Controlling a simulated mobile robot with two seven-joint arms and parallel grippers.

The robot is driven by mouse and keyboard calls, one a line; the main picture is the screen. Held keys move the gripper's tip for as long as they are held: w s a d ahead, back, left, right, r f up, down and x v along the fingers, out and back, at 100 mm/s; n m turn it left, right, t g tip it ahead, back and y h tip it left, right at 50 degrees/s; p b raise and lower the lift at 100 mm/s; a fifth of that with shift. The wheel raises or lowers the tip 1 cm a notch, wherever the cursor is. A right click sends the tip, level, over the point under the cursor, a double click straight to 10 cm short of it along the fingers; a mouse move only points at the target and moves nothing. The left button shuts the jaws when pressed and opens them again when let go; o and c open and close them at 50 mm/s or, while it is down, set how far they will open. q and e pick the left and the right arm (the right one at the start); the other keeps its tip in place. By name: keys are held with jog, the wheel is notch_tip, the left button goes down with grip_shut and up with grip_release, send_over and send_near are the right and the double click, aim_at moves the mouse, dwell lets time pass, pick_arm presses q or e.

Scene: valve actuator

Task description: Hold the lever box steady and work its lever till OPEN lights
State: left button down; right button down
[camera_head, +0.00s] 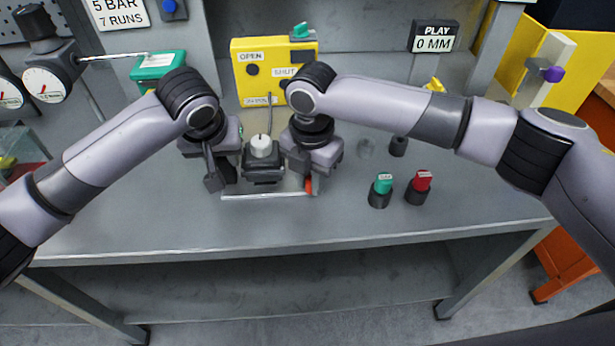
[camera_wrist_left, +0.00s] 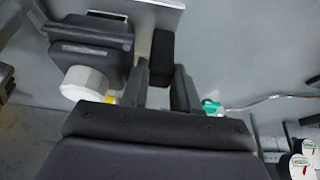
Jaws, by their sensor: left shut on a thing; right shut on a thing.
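The lever box (camera_head: 262,174) is a small dark block with a white round cap (camera_head: 261,146), on a pale plate at the bench's front; it also shows in the left wrist view (camera_wrist_left: 92,36). My left gripper (camera_head: 214,180) is at its left side, shut on a dark upright block (camera_wrist_left: 162,58) beside the box. My right gripper (camera_head: 303,174) is at its right side, shut on what looks like the lever; a red-orange tip (camera_head: 308,186) shows below it. The yellow panel (camera_head: 242,88) behind has OPEN and SHUT lamps; the OPEN lamp (camera_head: 252,70) looks dark. My right arm partly covers the SHUT lamp.
Green-topped (camera_head: 382,184) and red-topped (camera_head: 422,181) plugs stand in dark holders to the right. A green box (camera_head: 160,66) and a dial gauge (camera_head: 46,82) are at the back left. The bench front (camera_head: 350,222) is clear.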

jog(key=d+n, duration=0.1)
jog(key=n, duration=0.2)
jog(key=shift+w+d, duration=0.25)
jog(key=shift+d, duration=0.15)
jog(key=n, duration=0.2)
jog(key=w+d+n, duration=0.1)
jog(key=n, duration=0.1)
jog(key=shift+d, duration=0.3)
jog(key=w+n, duration=0.1)
jog(key=d+n, duration=0.1)
jog(key=n, duration=0.1)
jog(key=shift+w+d+n, duration=0.1)
jog(key=shift+w+n, duration=0.2)
jog(key=shift+w, duration=0.05)
jog(key=shift+w+d+n, duration=0.15)
jog(key=shift+w+n, duration=0.25)
jog(key=shift+n, duration=0.4)
jog(key=shift+w+d+n, duration=0.15)
jog(key=shift+w+n, duration=0.25)
jog(key=shift+n, duration=0.4)
jog(key=shift+r, duration=0.1)
jog(key=c, duration=1.3)
grip_release()
jog(key=shift+o, duration=0.2)
notch_tip(320, 180, up, 12)
